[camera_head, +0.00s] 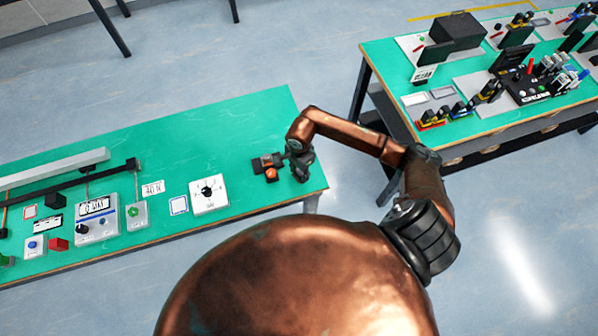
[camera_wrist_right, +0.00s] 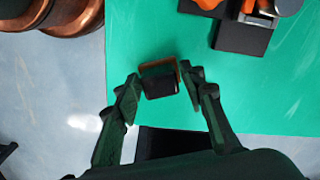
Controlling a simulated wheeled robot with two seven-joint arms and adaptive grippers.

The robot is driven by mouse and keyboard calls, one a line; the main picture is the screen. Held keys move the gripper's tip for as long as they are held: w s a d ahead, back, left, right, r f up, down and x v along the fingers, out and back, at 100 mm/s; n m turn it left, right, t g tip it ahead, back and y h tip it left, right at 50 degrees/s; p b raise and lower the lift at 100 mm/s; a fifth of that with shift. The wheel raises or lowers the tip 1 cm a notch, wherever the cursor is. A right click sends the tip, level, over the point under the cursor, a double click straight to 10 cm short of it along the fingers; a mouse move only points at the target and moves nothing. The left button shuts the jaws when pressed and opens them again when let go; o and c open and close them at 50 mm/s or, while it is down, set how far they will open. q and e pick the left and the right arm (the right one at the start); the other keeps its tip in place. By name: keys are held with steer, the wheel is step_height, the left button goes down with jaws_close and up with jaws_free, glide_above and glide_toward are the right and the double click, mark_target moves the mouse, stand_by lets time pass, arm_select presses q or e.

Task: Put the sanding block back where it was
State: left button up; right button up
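My right gripper (camera_head: 301,172) is over the right end of the green table, close to its edge. In the right wrist view its two fingers (camera_wrist_right: 163,80) are closed on the sides of a small dark block with a brown edge, which I take as the sanding block (camera_wrist_right: 160,85). The green table top shows behind the block; I cannot tell whether the block touches it. In the head view the gripper hides the block. My left gripper is not in view.
A black and orange device (camera_head: 268,166) stands just left of the gripper; its dark base also shows in the wrist view (camera_wrist_right: 243,37). A white dial panel (camera_head: 208,194) lies further left. A second green table (camera_head: 400,70) with several devices stands at the right, across a floor gap.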

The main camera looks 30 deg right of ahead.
mark_target(300, 172)
steer(key=shift+o, duration=0.8)
steer(key=shift+r, duration=0.15)
step_height(300, 172, up, 12)
steer(key=shift+s, duration=0.1)
steer(key=shift+c, duration=0.4)
stand_by(1.1)
